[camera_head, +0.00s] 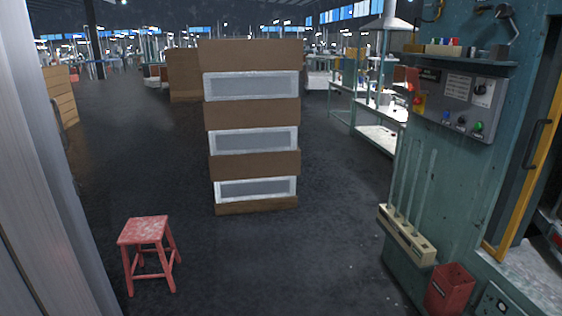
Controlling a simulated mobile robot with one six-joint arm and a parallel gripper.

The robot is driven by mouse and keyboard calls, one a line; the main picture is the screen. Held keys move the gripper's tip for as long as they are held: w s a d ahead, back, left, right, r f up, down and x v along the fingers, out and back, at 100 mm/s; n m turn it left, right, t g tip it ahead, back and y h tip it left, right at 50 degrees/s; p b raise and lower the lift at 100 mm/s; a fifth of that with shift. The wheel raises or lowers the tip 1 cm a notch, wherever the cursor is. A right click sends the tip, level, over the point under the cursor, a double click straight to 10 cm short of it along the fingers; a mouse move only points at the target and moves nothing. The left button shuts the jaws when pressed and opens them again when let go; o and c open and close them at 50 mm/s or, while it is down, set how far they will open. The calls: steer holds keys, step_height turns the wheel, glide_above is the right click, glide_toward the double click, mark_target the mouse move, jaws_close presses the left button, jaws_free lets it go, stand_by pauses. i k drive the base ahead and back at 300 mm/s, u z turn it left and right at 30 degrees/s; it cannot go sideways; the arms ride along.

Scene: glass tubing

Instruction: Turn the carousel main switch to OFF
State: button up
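A grey control panel (447,107) is fixed to the teal machine cabinet (450,190) at the right. A red and yellow switch (419,103) sits at the panel's left end and may be the main switch; its label and setting are too small to read. A black knob (480,88) is at the panel's upper right. Blue buttons (446,116) and a green button (478,127) run along the lower part. My gripper is not in view.
A shelf (460,57) with small coloured items juts out above the panel. A cream rack (407,237) holding glass tubes and a red bin (449,289) are below. A cardboard-and-grey stack (252,113) stands mid-floor, a red stool (146,233) at left. Dark floor between is clear.

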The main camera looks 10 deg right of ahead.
mark_target(416, 101)
steer(key=u, duration=0.25)
steer(key=i, duration=2.3)
steer(key=z, duration=0.45)
steer(key=i, duration=1.5)
steer(key=z, duration=0.25)
